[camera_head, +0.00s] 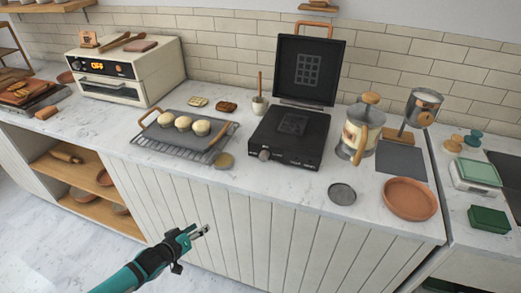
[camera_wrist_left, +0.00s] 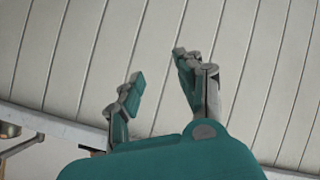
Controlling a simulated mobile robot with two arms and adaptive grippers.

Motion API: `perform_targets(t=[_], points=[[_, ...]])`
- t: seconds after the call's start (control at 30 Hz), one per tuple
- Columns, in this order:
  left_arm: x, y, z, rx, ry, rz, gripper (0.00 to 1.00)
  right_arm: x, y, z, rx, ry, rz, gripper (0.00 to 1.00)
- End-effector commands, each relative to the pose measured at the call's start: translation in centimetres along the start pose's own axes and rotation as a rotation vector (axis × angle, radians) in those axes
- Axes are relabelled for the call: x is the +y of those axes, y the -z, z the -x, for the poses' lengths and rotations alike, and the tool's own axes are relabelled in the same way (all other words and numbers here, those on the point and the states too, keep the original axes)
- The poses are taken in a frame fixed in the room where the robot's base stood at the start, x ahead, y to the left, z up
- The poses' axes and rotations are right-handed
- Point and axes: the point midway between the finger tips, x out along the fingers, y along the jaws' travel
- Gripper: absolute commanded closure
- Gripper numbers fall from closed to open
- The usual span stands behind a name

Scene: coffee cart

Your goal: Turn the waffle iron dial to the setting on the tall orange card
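The waffle iron (camera_head: 290,137) is black and stands on the marble counter with its lid (camera_head: 308,70) raised. Its round dial (camera_head: 264,155) is at the left of the front face; its setting is too small to read. A small upright orange-brown piece (camera_head: 88,39) stands on the oven; I cannot tell whether it is the tall orange card. My left gripper (camera_head: 204,229) is in front of the cabinet, below the counter edge and left of the dial, apart from it. In the left wrist view my left gripper (camera_wrist_left: 160,66) is open and empty before white panels. My right gripper is not in view.
A rack with a tray of buns (camera_head: 176,143) stands left of the iron, with a round brownish disc (camera_head: 224,161) near the edge. A French press (camera_head: 357,133), a grey disc (camera_head: 342,193) and a terracotta dish (camera_head: 410,198) are on the right. Counter before the dial is clear.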

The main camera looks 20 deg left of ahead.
Motion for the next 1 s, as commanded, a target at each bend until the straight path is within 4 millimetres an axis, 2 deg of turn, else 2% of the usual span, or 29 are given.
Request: perform_targets(t=[0.03,0.1,0.2,0.3,0.43,0.57,0.77,1.0], points=[[4.0,4.3,1.3,0.029,-0.082,0.045,0.63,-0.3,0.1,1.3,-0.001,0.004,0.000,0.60],[8.6,8.2,2.8,0.046,-0.184,0.125,0.63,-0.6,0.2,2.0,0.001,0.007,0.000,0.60],[13.8,11.6,5.1,0.040,-0.301,0.215,0.63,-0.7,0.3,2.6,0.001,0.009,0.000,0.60],[17.0,13.1,6.7,0.022,-0.371,0.271,0.63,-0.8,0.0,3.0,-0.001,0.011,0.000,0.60],[18.6,13.8,7.2,0.011,-0.405,0.304,0.63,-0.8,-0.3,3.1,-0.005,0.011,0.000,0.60],[19.1,14.0,6.0,0.014,-0.408,0.308,0.63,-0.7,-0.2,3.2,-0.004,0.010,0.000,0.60],[20.6,14.4,2.7,0.015,-0.408,0.306,0.63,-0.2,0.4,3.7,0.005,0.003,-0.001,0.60],[22.5,14.8,-2.0,0.015,-0.407,0.304,0.63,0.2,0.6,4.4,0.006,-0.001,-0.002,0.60]])
